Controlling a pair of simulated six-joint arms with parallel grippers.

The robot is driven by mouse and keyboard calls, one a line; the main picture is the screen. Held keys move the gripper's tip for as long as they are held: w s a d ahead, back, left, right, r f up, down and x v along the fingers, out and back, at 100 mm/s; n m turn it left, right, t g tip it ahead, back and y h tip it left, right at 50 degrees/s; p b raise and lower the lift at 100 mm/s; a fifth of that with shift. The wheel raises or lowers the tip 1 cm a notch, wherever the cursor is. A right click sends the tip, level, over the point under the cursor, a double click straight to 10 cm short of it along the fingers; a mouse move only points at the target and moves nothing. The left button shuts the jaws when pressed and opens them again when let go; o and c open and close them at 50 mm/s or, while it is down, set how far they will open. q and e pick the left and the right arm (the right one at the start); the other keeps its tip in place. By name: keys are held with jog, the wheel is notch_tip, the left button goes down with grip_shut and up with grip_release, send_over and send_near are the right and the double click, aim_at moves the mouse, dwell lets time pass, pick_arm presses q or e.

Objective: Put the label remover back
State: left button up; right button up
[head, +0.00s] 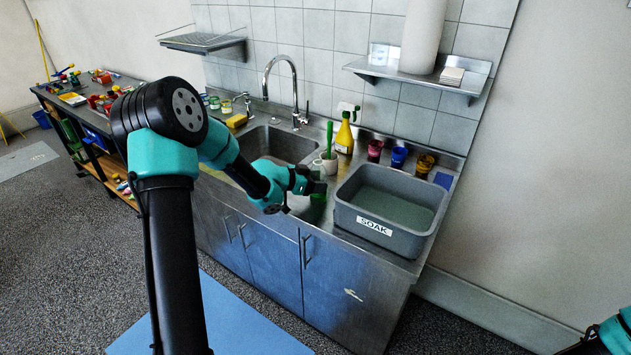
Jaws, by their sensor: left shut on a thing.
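My left gripper (314,187) is over the front of the counter, between the sink and the grey tub. It is shut on a small dark green thing (318,197), mostly hidden by the jaws; I cannot tell if this is the label remover. A yellow bottle with a green and white spray head (345,136) stands upright at the back of the counter, apart from the gripper. No readable label names either as the label remover. Part of my right arm shows at the bottom right corner, but its gripper does not.
A grey tub marked SOAK (352,219) holds greenish liquid on the right of the counter. A pale mug (329,164) with a green-handled brush stands just behind the gripper. Red, blue and yellow-brown pots (398,157) line the back. The sink (268,143) is left, below a tall faucet.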

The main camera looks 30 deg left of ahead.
pick_arm(q)
jog(key=o, duration=1.1)
jog(key=shift+c, duration=0.2)
jog(key=shift+s+r, duration=0.1)
jog(key=shift+r, duration=0.1)
jog(key=v, duration=1.1)
jog(key=shift+s+a, duration=0.25)
jog(key=shift+s, duration=0.05)
